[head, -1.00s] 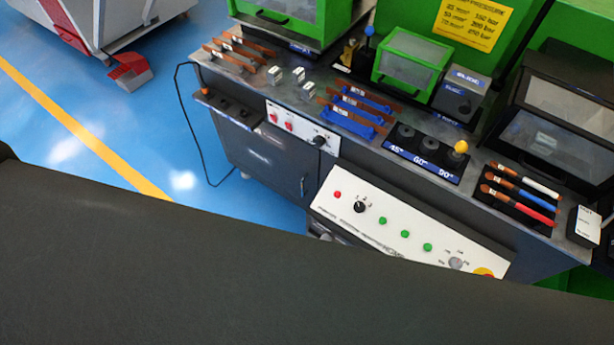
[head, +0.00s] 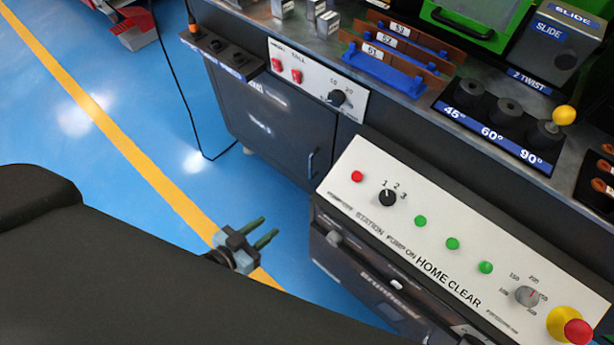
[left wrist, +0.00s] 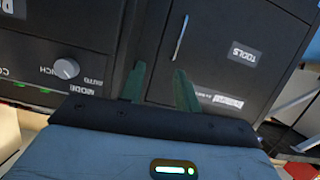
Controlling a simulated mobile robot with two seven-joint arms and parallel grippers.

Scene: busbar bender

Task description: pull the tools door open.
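The tools door (head: 270,125) is a dark grey cabinet door under the worktop, and it looks shut. Its thin upright handle (head: 312,163) is near the door's right edge. My left gripper (head: 268,229) is in front of and below the door, apart from it, over the blue floor. Its two green fingers are spread with nothing between them. In the left wrist view the tools door (left wrist: 215,68) with its TOOLS label is ahead, its handle (left wrist: 180,38) beyond the open fingers (left wrist: 159,72). My right gripper is not in view.
A white control panel (head: 430,225) with buttons and a red-and-yellow knob juts out right of the door. A small black shelf (head: 222,55) with a hanging cable is at the door's upper left. Blue floor (head: 110,110) is free to the left.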

